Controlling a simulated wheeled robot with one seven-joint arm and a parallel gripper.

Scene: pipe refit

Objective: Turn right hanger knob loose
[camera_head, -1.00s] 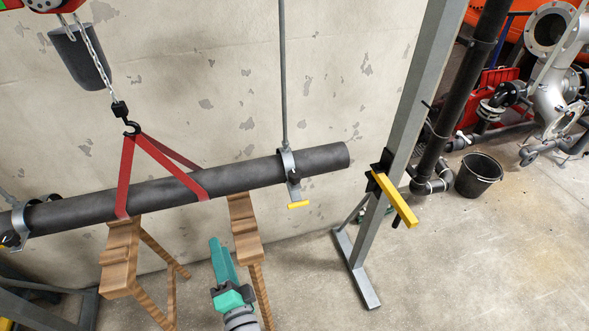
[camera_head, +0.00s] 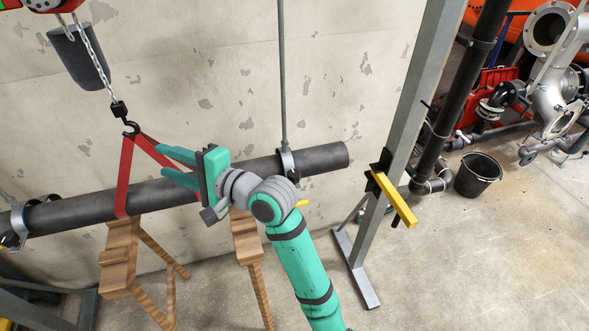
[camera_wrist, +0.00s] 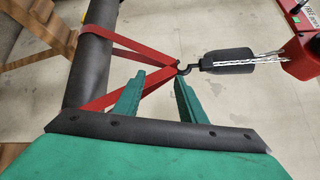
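The right hanger (camera_head: 286,157) is a grey clamp on a vertical rod around the dark pipe (camera_head: 325,159), near its right end. Its yellow knob (camera_head: 303,203) hangs below the pipe and is mostly hidden behind my arm. My gripper (camera_head: 163,161) is to the left of this hanger, in front of the red sling, with fingers pointing left. It is open, with the fingers apart and nothing seen held. In the wrist view my gripper (camera_wrist: 159,77) faces the red sling (camera_wrist: 125,50) and its hook; the right hanger is not in that view.
A chain hook (camera_head: 131,127) holds the sling on the pipe. Wooden stands (camera_head: 122,255) are under the pipe. A left hanger (camera_head: 20,220) grips the pipe's left end. A grey post (camera_head: 412,120) with a yellow handle (camera_head: 396,200) stands right. Floor at lower right is clear.

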